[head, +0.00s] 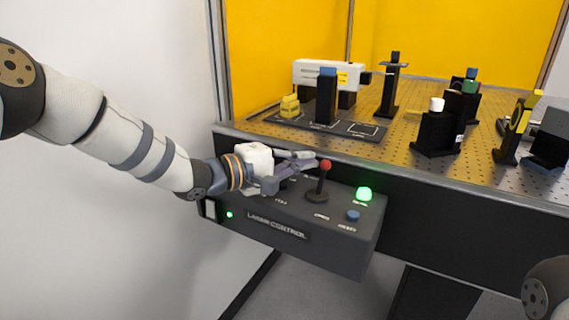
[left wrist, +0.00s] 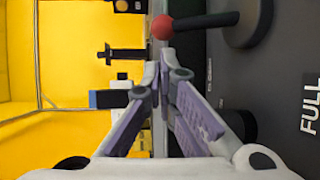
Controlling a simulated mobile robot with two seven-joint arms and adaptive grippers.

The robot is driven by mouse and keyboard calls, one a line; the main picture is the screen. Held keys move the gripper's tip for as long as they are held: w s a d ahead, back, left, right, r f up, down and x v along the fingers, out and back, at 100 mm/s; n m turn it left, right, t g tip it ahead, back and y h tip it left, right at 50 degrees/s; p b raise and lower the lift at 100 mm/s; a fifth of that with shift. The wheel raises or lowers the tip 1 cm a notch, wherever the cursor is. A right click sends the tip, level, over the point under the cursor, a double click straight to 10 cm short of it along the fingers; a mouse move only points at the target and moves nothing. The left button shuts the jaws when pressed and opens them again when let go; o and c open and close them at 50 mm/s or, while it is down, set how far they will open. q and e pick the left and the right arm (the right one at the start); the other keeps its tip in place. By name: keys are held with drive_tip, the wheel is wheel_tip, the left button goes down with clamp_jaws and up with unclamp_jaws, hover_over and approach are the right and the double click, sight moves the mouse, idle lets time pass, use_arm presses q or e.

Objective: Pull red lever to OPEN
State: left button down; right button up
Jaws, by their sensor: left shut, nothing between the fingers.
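The red-knobbed lever (head: 325,167) stands on the dark laser control box (head: 290,235). Its black stick rises from a round base and leans slightly right at the top in the head view. My left gripper (head: 312,161) is shut and empty, with its fingertips just left of the red knob. In the left wrist view the red knob (left wrist: 162,27) lies just beyond the shut fingertips (left wrist: 160,68), with a small gap showing. The stick and base run to the right there. The small labels around the lever are too blurred to read, and part of the panel is hidden behind my gripper.
A green lit dome (head: 364,194) and a blue button (head: 353,216) are right of the lever. The optical table's front edge (head: 420,175) is behind the box. Optical mounts (head: 436,130) and a white laser unit (head: 328,74) stand on it. A wall is at left.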

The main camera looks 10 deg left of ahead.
use_arm(q)
drive_tip(key=shift+w+d, duration=0.5)
use_arm(e)
drive_tip(key=shift+s+f, duration=0.1)
use_arm(q)
drive_tip(key=shift+f, duration=0.1)
use_arm(e)
drive_tip(key=shift+s, duration=0.1)
use_arm(q)
drive_tip(key=shift+s+t+h, duration=0.25)
drive_tip(key=shift+t+h, duration=0.05)
use_arm(e)
drive_tip(key=shift+s+a+f, duration=0.1)
drive_tip(key=shift+s+f, duration=0.1)
drive_tip(key=shift+s, duration=0.15)
use_arm(q)
drive_tip(key=shift+s+a+r+m+t+b, duration=0.2)
drive_tip(key=shift+m+t+b, duration=0.1)
drive_tip(key=shift+m+b, duration=0.1)
use_arm(e)
drive_tip(key=shift+s+f, duration=0.15)
drive_tip(key=shift+s, duration=0.15)
